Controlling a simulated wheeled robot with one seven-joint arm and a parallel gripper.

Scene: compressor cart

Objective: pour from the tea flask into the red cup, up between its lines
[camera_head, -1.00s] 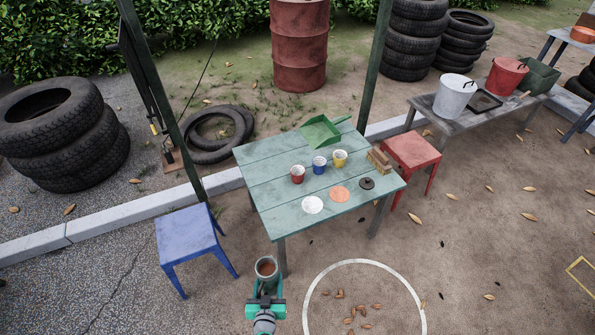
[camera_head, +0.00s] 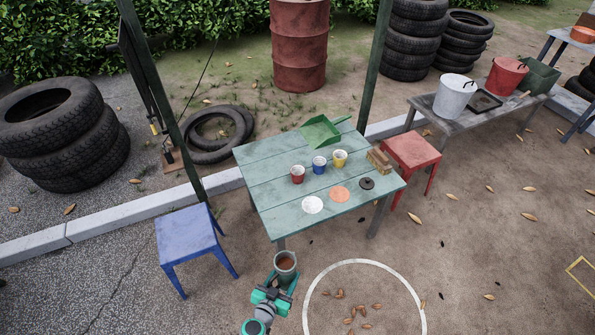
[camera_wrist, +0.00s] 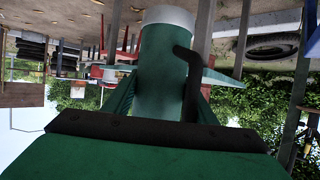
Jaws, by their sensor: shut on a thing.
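My gripper (camera_head: 277,283) is shut on the tea flask (camera_head: 285,262), held upright in front of the table's near edge. The flask is open at the top, with brown tea inside. In the wrist view the flask (camera_wrist: 165,70) is green with a pale rim and a dark handle, and the picture is upside down. The red cup (camera_head: 297,174) stands on the green table (camera_head: 268,195), left of the blue cup (camera_head: 319,165) and the yellow cup (camera_head: 340,158). The red cup is apart from the flask. Its lines are too small to make out.
A green dustpan (camera_head: 321,131) lies at the table's back. A white disc (camera_head: 312,204), an orange disc (camera_head: 339,194), a dark lid (camera_head: 366,183) and wooden blocks (camera_head: 378,160) lie on it. A blue stool (camera_head: 186,236) stands left, a red stool (camera_head: 410,150) right.

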